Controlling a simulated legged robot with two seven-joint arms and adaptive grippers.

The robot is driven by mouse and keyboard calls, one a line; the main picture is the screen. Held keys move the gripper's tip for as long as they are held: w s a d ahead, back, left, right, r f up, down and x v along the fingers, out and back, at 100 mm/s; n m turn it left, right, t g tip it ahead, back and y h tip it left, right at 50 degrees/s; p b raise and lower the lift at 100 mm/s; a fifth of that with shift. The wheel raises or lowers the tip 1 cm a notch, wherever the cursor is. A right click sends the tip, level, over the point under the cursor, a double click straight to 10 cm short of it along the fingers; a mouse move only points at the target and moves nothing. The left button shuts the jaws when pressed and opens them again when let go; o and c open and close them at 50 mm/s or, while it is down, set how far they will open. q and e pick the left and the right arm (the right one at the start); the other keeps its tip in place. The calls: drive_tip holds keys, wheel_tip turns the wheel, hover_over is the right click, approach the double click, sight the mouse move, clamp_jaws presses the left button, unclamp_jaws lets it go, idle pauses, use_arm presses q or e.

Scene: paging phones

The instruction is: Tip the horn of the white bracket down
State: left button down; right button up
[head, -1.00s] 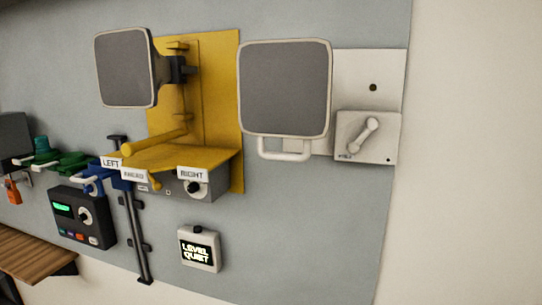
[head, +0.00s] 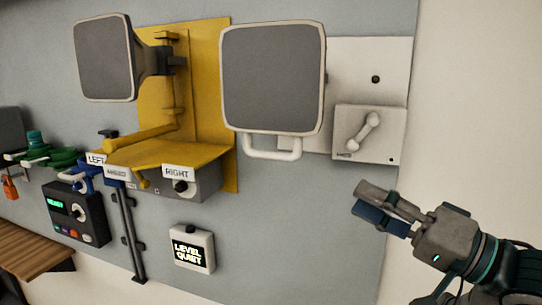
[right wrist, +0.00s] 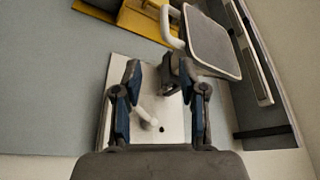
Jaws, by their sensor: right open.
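The white bracket (head: 393,68) is a pale plate on the wall panel. Its horn (head: 273,80) has a square grey face with a white rim, and a white loop handle (head: 275,154) hangs below it. A box with a white lever (head: 363,132) sits at the bracket's lower right. My right gripper (head: 376,203) is open and empty, below and right of the lever, apart from everything. In the right wrist view, the horn (right wrist: 212,40) is at upper right, the handle (right wrist: 168,25) is at top, and the lever (right wrist: 145,117) shows between the fingers. My left gripper is not in view.
A yellow bracket (head: 222,100) with another horn (head: 103,58) stands to the left. A "LEVEL QUIET" display box (head: 192,247) is below. A black keypad unit (head: 75,214) and wooden shelf (head: 30,252) are at lower left. The panel below the white bracket is clear.

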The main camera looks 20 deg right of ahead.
sight(273, 157)
drive_tip(key=p+x, duration=0.1)
drive_tip(key=x, duration=0.4)
drive_tip(key=p+x, duration=0.2)
drive_tip(key=x, duration=0.3)
drive_tip(key=p+x, duration=0.1)
drive_tip(key=x, duration=0.5)
drive_tip(key=shift+s+a+r+p, duration=0.3)
drive_tip(key=shift+a, duration=0.05)
drive_tip(key=shift+w+a+r, duration=0.1)
drive_tip(key=shift+w+a, duration=0.15)
drive_tip(key=shift+w, duration=0.45)
drive_tip(key=shift+c, duration=0.2)
drive_tip(key=shift+a, duration=0.15)
clamp_jaws()
